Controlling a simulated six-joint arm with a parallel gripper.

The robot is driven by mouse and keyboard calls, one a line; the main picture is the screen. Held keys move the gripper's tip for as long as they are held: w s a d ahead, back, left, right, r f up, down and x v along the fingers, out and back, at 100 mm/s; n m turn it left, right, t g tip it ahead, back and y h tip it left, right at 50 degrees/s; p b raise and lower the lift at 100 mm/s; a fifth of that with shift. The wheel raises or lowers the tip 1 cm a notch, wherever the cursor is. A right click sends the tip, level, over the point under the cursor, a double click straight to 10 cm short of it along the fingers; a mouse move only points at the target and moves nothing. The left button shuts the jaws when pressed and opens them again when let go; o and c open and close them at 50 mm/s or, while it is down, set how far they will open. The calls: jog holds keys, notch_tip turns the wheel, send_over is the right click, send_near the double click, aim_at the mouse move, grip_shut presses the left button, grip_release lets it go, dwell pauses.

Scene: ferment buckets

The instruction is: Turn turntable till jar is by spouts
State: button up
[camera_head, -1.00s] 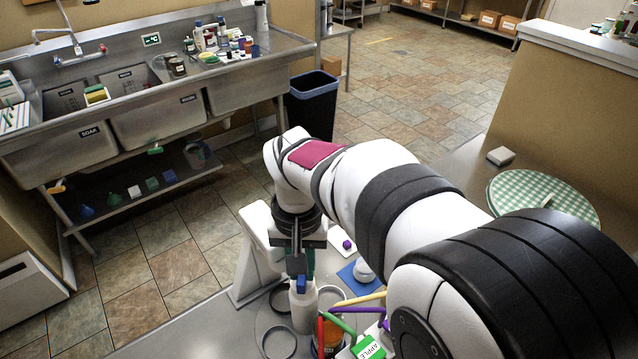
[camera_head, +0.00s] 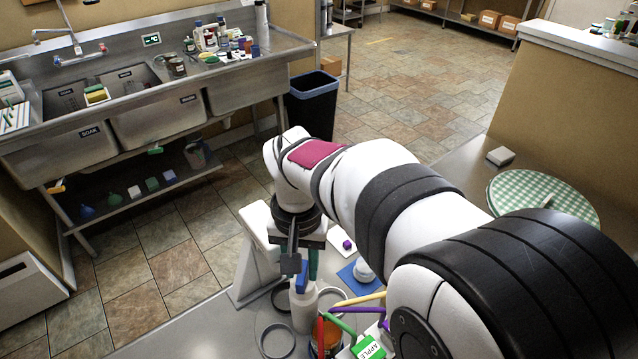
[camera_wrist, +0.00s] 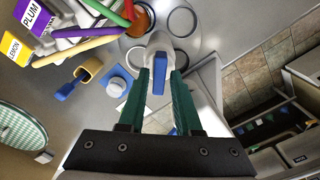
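The round grey turntable (camera_wrist: 203,32) carries several ring holders and a white central post (camera_wrist: 160,44) with a blue grip (camera_wrist: 158,76). The same post (camera_head: 303,314) and blue grip (camera_head: 302,279) show in the head view. An orange-brown jar (camera_head: 330,338) sits near the ends of the coloured spouts (camera_head: 355,302); it is partly hidden by them. The jar also shows at the top of the wrist view (camera_wrist: 143,17). My gripper (camera_wrist: 162,74) is open, its green fingers on either side of the blue grip, with a small gap visible at the right.
Boxes labelled plum (camera_wrist: 33,14) and lemon (camera_wrist: 14,47) stand beside the turntable. A checked green round cloth (camera_head: 545,198) is further right.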

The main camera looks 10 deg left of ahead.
jog(key=shift+o, duration=0.9)
notch_tip(320, 180, up, 16)
jog(key=shift+f, duration=0.1)
jog(key=s+d+f+m+y, duration=0.1)
jog(key=s+d+f+m, duration=0.1)
jog(key=s+d+f, duration=0.5)
jog(key=s+d+f+m, duration=0.3)
jog(key=s+d+f, duration=0.4)
jog(key=s, duration=0.5)
jog(key=shift+d+f+m+y, duration=0.15)
jog(key=shift+m+y, duration=0.15)
jog(key=shift+y, duration=0.1)
